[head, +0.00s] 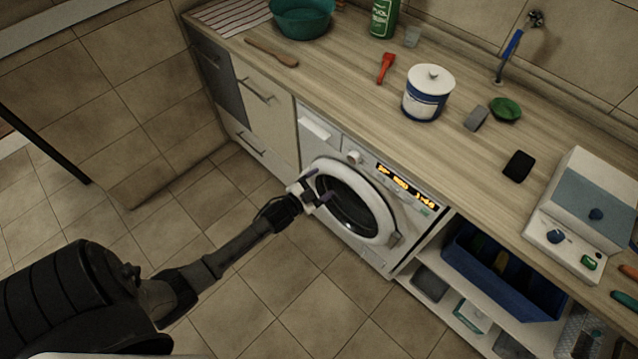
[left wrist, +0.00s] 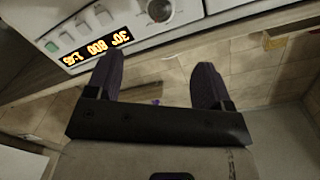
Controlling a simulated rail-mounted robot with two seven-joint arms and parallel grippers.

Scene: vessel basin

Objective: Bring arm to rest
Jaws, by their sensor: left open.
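My left arm reaches in from the lower left of the head view. My left gripper (head: 318,187) is in front of the washing machine (head: 318,146), by the left side of its round door (head: 382,232). In the left wrist view the two dark fingers of the gripper (left wrist: 158,66) stand wide apart with nothing between them. The machine's control panel with its lit display (left wrist: 95,46) shows beyond the fingers. Whether the fingers touch the door cannot be told. My right gripper is in neither view.
The wooden countertop (head: 345,100) above holds a white and blue canister (head: 427,95), a red tool (head: 386,68), a wooden spoon (head: 270,52) and a teal basin (head: 302,18). An open shelf with a blue crate (head: 455,262) stands right. The tiled floor (head: 290,285) is clear.

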